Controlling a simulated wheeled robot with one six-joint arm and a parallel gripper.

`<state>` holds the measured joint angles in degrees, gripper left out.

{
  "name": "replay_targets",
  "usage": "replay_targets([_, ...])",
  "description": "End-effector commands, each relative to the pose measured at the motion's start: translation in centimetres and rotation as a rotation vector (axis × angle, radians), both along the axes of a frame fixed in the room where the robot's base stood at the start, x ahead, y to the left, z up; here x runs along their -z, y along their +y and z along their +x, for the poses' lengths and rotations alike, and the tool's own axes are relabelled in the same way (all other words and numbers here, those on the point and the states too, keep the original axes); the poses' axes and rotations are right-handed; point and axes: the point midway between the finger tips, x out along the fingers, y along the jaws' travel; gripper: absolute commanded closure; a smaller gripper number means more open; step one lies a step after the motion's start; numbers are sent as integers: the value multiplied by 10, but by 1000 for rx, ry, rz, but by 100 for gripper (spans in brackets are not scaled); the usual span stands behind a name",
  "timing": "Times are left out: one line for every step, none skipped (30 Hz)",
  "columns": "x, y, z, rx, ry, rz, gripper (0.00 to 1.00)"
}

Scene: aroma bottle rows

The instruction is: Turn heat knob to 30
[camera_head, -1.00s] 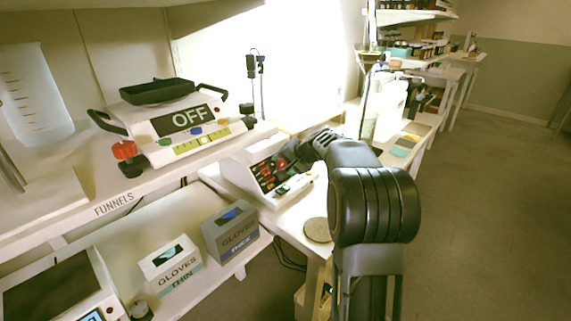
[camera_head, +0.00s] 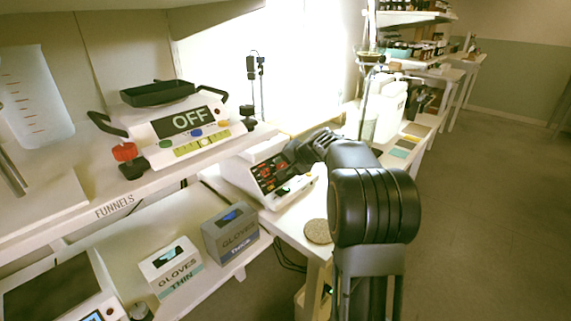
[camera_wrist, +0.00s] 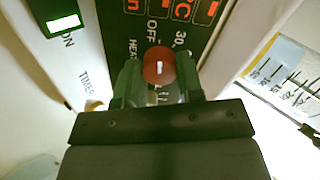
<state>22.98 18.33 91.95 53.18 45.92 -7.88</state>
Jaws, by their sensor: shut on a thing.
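The HEAT label is partly hidden by the left finger. In the head view my gripper (camera_head: 290,156) reaches the white device (camera_head: 236,172), which has a red-lit display (camera_head: 268,176); the knob is hidden there.
A round cork mat (camera_head: 317,231) lies at the bench's front. A machine reading OFF (camera_head: 190,120) and two glove boxes (camera_head: 230,232) stand to the left.

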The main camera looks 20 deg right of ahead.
Motion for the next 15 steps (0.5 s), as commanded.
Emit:
replay_targets([-2,0,0,13,6,14,89])
replay_targets([-2,0,0,22,11,25,89])
replay_targets([-2,0,0,36,19,40,89])
replay_targets([-3,0,0,49,26,55,89])
replay_targets([-3,0,0,62,32,68,89])
replay_targets([-3,0,0,82,42,90,89])
replay_targets([-3,0,0,97,48,106,89])
replay_targets([-3,0,0,113,57,124,89])
replay_targets([-3,0,0,134,67,147,89])
replay_targets([-3,0,0,149,75,163,89])
replay_targets([-3,0,0,165,84,181,89])
replay_targets([-3,0,0,186,94,204,89])
replay_targets([-3,0,0,201,101,221,89])
replay_targets([-3,0,0,217,109,238,89])
replay_targets([-3,0,0,236,119,258,89])
